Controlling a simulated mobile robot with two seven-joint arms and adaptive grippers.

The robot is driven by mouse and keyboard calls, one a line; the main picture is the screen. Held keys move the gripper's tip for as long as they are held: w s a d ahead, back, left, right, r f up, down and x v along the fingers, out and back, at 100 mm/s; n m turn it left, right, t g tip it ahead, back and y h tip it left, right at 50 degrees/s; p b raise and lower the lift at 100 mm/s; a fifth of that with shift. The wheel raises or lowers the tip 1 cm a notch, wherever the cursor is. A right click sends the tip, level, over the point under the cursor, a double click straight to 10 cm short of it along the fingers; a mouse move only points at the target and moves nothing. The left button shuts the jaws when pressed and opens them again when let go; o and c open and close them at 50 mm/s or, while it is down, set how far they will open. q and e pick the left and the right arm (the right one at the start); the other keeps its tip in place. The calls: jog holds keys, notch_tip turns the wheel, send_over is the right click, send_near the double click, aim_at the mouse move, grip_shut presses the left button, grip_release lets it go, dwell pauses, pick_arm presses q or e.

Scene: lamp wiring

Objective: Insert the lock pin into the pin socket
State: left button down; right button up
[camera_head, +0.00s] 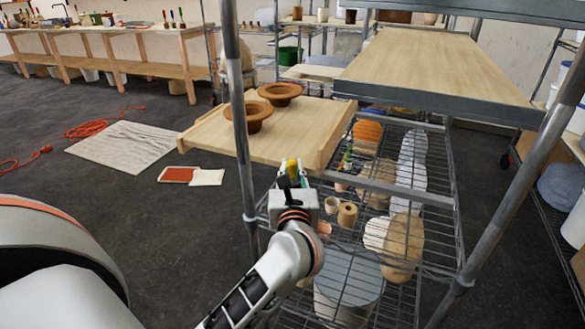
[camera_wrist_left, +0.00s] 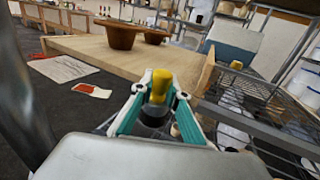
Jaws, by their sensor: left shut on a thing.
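My left gripper (camera_head: 290,178) is in front of the near edge of the wooden board, beside the rack's front post. It is shut on a yellow-topped piece (camera_head: 292,165), which I take to be the lock pin. In the left wrist view, the pin (camera_wrist_left: 160,84) stands between the teal fingers of the gripper (camera_wrist_left: 157,100), with a dark part below it. A second small yellow piece (camera_wrist_left: 236,65) shows past the board's right end. I cannot make out the pin socket. My right gripper is not in view.
The wooden board (camera_head: 215,138) sticks out of the wire rack with two brown bowls (camera_head: 251,115) on it. The metal post (camera_head: 238,120) stands close left of my gripper. Pots and round items fill the lower wire shelf (camera_head: 432,190).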

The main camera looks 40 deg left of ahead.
pick_arm(q)
jog(key=shift+f, duration=0.2)
jog(key=c, duration=1.9)
grip_release()
